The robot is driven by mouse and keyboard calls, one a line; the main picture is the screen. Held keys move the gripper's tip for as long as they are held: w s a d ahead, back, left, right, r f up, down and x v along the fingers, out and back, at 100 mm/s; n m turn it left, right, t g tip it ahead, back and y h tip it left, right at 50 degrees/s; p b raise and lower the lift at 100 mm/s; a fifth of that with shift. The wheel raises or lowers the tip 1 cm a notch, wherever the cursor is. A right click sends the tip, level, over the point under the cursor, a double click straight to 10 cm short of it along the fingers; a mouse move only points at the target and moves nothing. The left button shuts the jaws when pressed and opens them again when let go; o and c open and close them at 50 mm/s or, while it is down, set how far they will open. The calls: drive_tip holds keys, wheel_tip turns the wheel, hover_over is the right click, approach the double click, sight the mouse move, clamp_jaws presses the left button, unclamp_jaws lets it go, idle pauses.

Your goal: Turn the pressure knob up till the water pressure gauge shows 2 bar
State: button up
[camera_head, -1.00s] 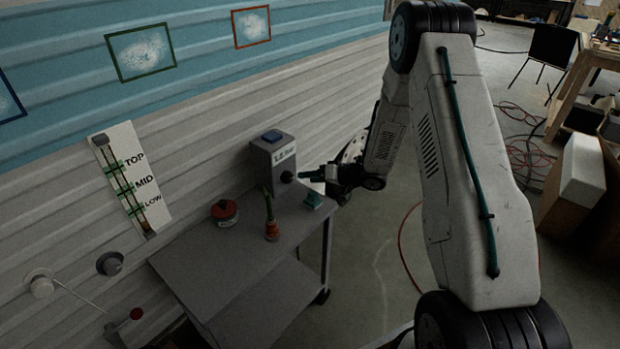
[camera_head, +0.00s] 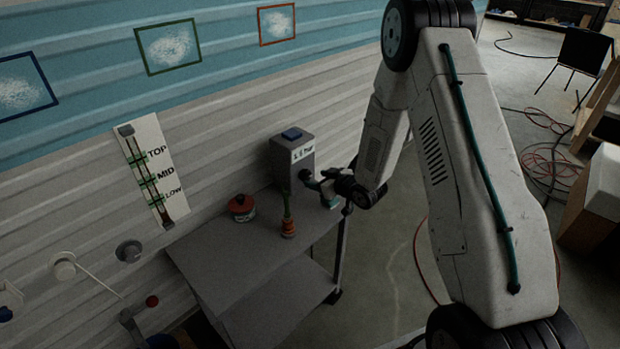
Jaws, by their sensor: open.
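A grey box (camera_head: 281,164) stands at the back of the grey cart, with a blue button on top. It has a white display (camera_head: 302,152) with small dark characters that end in what looks like "bar"; the number is too blurred to read surely. A dark round knob (camera_head: 305,175) sits on the box's front, below the display. My gripper (camera_head: 314,183) is open at the knob, its fingers pointing left toward it. I cannot tell whether the fingers touch the knob or stand around it.
On the cart (camera_head: 222,262) are a red-lidded pot (camera_head: 241,207), a plant in an orange pot (camera_head: 289,228) and a small teal-and-white item (camera_head: 331,200) under my gripper.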

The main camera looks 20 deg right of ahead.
sight(308, 176)
drive_tip(key=x, duration=0.4)
drive_tip(key=shift+w+a+f, duration=0.1)
drive_tip(key=shift+w+f, duration=0.1)
drive_tip(key=shift+w, duration=0.15)
drive_tip(key=shift+c, duration=0.3)
drive_tip(key=c, duration=0.9)
drive_tip(key=shift+m+g+y, duration=0.4)
drive_tip(key=shift+m+y, duration=0.1)
drive_tip(key=shift+m, duration=0.5)
drive_tip(key=shift+c, duration=0.2)
drive_tip(key=o, duration=1)
